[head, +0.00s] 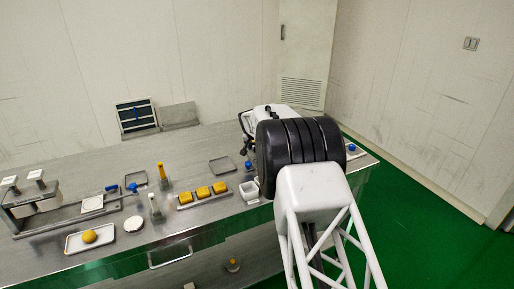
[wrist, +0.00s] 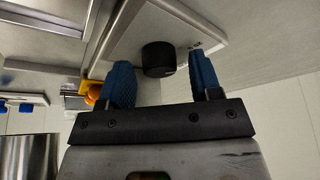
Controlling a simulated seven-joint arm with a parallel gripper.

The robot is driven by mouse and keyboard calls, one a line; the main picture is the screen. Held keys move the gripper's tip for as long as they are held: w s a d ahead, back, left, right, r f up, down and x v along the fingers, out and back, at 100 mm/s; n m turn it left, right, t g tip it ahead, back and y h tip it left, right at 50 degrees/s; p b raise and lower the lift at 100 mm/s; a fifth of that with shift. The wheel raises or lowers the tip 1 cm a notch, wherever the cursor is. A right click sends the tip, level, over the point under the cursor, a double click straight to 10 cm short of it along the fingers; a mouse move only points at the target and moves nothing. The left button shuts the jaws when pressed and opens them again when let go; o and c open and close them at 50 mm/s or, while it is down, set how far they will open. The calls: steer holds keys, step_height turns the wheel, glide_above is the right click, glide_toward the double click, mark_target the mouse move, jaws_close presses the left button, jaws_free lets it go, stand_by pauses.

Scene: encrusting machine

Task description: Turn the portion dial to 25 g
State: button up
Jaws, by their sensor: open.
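In the wrist view, the portion dial is a black round knob (wrist: 158,60) on a pale panel (wrist: 128,42). A small dark marking sits on the panel to the right of the knob, too small to read. My gripper (wrist: 162,72) has blue-padded fingers and is open. One finger is to the left of the knob and the other to its right, with a visible gap on the right. Whether the left finger touches the knob I cannot tell. The dial's setting cannot be read. In the head view, my own arm hides the gripper and the dial.
In the head view, a steel table (head: 75,165) carries a tray of yellow blocks (head: 203,193), a white tub (head: 249,191) and a yellow ball (head: 89,236) on a tray. In the wrist view, an orange-yellow part (wrist: 94,92) is left of the left finger and a steel cylinder (wrist: 28,156) is lower left.

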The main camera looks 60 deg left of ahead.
steer(key=v, duration=0.7)
steer(key=shift+r, duration=0.25)
steer(key=shift+s+d+r, duration=0.1)
steer(key=shift+s, duration=0.05)
stand_by(0.6)
